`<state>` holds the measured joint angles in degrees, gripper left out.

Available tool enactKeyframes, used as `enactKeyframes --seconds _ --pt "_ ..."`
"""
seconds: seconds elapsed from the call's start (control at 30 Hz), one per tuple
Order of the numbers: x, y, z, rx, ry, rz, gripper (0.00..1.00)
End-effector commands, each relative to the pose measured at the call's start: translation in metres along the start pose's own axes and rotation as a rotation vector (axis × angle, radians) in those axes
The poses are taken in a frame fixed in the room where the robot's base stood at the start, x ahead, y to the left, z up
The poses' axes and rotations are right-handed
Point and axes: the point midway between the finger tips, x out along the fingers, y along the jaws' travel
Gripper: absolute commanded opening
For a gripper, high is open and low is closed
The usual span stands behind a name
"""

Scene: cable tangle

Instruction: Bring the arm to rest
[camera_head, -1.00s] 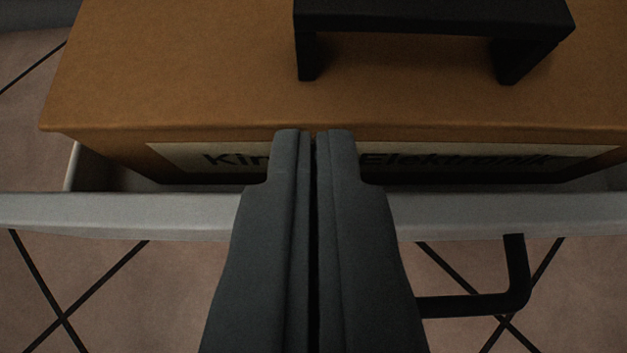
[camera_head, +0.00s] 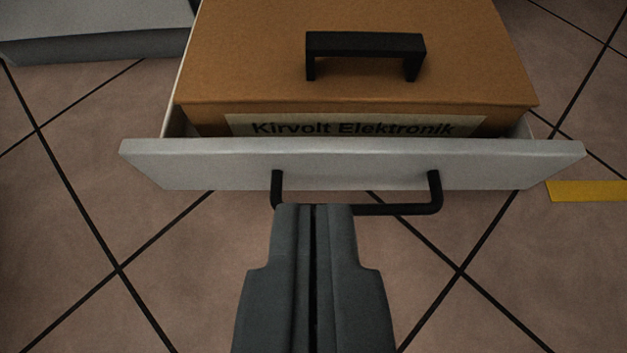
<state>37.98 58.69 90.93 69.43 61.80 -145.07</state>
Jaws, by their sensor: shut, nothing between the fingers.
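My gripper (camera_head: 314,207) is shut and empty, at the lower middle of the view. Its fingertips appear just below the black bar handle (camera_head: 400,209) of an open drawer and overlap part of it in the picture. I cannot tell whether they touch it. The rest of my arm is not in view.
The pale grey drawer (camera_head: 350,165) stands pulled out and holds a brown box (camera_head: 240,60) with a black top handle (camera_head: 365,42) and a label reading "Kirvolt Elektronik". A grey block-like piece (camera_head: 95,45) is at upper left. Tiled floor (camera_head: 190,270) is clear; a yellow strip (camera_head: 590,191) lies right.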

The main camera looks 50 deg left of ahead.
Motion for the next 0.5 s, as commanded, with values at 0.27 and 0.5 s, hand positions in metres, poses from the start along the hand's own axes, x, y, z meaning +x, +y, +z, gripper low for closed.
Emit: enactKeyframes --seconds 0.27,0.5 --pt "-0.015 -0.003 -0.057 0.020 -0.064 -0.004 0.00" --pt "-0.039 -0.018 -0.141 0.064 -0.167 0.013 0.00"
